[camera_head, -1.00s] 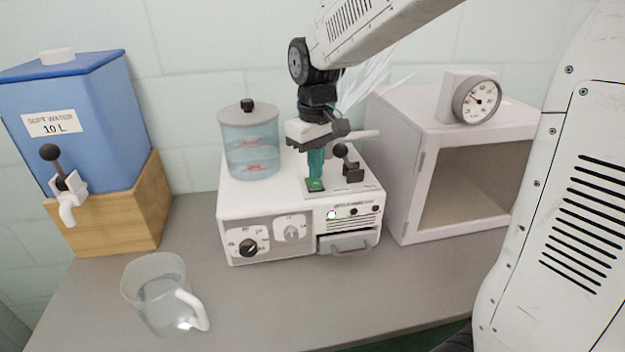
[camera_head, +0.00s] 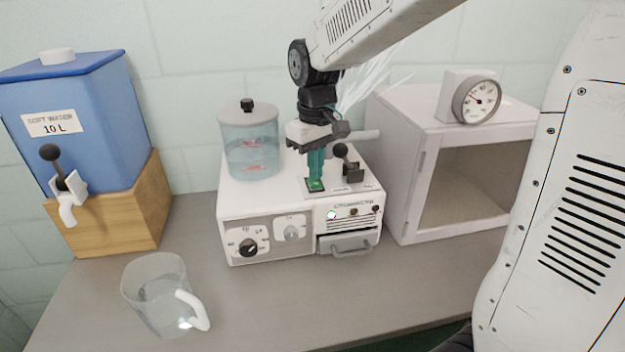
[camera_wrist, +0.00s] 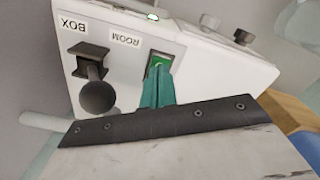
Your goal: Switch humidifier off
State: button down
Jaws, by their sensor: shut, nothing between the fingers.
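The humidifier is a white box (camera_head: 240,204) on the bench with a clear water tank (camera_head: 251,150) on top, two front dials and a small drawer. A green rocker switch (camera_head: 315,185) sits on its top near the front; it also shows in the wrist view (camera_wrist: 160,60). A small round light (camera_head: 331,215) on the front glows greenish white. My gripper (camera_head: 316,178) points down with its teal fingers closed and empty. The fingertips (camera_wrist: 158,72) are at the switch and cover part of it; I cannot tell whether they press it.
A blue water container (camera_head: 75,130) and a clear jug (camera_head: 160,300) are at left.

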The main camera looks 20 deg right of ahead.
aim_at(315, 183)
jog(key=shift+f, duration=0.8)
dwell(0.4)
jog(key=shift+r, duration=3.5)
jog(key=shift+m+g, duration=0.3)
jog(key=shift+m, duration=0.3)
jog(key=s, duration=0.1)
jog(key=s+f, duration=0.1)
jog(key=s, duration=0.2)
jog(key=shift+d+f, duration=0.2)
jog(key=shift+f, duration=0.2)
jog(key=s+d+m+t, duration=0.2)
jog(key=s, duration=1.9)
jog(key=shift+d+m, duration=0.25)
jog(key=shift+m, duration=0.05)
jog(key=shift+f, duration=0.1)
